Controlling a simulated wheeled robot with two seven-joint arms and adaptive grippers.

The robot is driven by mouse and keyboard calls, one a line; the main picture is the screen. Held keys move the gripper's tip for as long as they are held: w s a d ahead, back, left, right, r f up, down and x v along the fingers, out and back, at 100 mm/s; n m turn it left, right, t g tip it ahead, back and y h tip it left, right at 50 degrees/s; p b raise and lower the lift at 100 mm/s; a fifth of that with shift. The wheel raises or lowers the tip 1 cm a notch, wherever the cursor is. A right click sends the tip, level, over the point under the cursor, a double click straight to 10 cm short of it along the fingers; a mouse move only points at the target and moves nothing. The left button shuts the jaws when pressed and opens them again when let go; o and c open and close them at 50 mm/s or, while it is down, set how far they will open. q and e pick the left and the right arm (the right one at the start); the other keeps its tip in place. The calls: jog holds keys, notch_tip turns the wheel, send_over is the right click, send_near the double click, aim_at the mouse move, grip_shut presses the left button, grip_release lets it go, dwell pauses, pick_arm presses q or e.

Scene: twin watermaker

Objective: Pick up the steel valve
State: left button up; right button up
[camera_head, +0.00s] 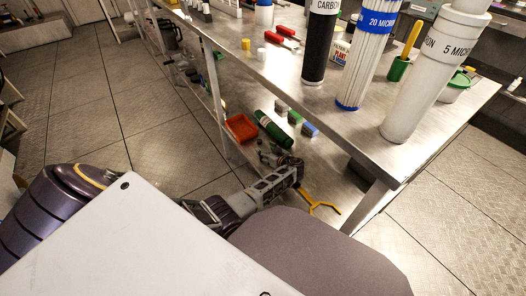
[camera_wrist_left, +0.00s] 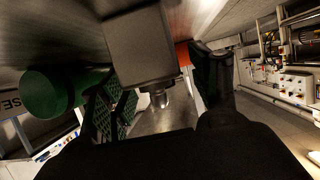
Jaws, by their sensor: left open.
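My left gripper (camera_head: 274,157) reaches in under the steel bench, onto its lower shelf, just in front of a green bottle (camera_head: 273,129). In the left wrist view, the gripper (camera_wrist_left: 160,92) is open, with its two dark fingers apart. A grey metal block (camera_wrist_left: 140,45) with a short shiny cylinder (camera_wrist_left: 158,99) below it shows between and beyond the fingers; this looks like the steel valve. I cannot tell whether a finger touches it. In the head view the valve is too small and covered to make out beside the gripper. My right gripper is not in view.
A red tray (camera_head: 240,128) stands left of the green bottle, which also shows close to the left finger (camera_wrist_left: 52,93). Coloured blocks (camera_head: 309,130) and a yellow forked thing (camera_head: 319,207) lie to the right. The bench top (camera_head: 285,75) overhangs the shelf; a bench leg (camera_head: 214,95) is near.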

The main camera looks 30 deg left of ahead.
pick_arm(q)
jog(key=shift+c, duration=0.2)
grip_shut()
jog(key=shift+r, duration=0.1)
dwell(0.5)
